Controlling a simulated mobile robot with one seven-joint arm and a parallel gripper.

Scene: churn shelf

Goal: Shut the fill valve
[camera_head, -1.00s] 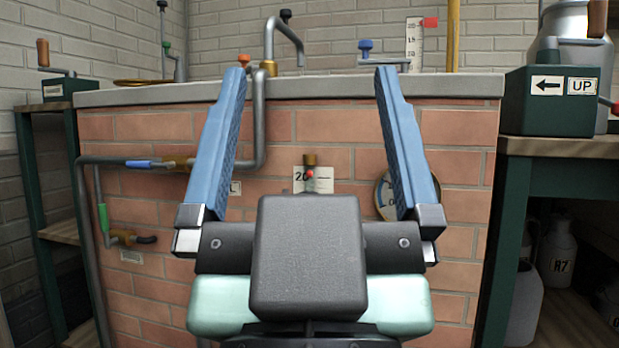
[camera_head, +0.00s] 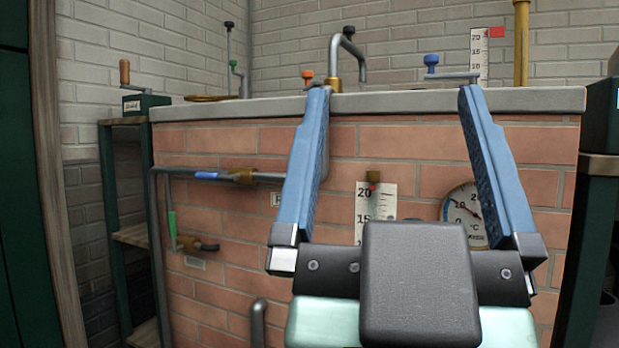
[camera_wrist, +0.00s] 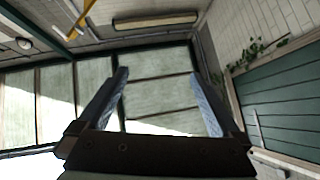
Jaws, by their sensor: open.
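A blue-handled valve (camera_head: 208,176) sits on a level grey pipe with a brass fitting, on the left of the brick tank front in the head view. A green-handled valve (camera_head: 172,224) with a brass spout is below it. A small label (camera_head: 276,199) near the pipe is partly hidden by my left finger; only an "F" shows, so I cannot tell for sure which valve is the fill valve. My gripper (camera_head: 394,92) is open and empty, fingers pointing up in front of the tank. It also shows open in the wrist view (camera_wrist: 160,75), facing the roof windows.
The brick tank has a grey stone rim (camera_head: 400,103). On top are an orange knob (camera_head: 307,77), a curved spout (camera_head: 350,44) and a blue-knobbed crank (camera_head: 432,62). A gauge (camera_head: 463,214) is behind my right finger. A shelf (camera_head: 127,215) and wooden post (camera_head: 58,180) stand left.

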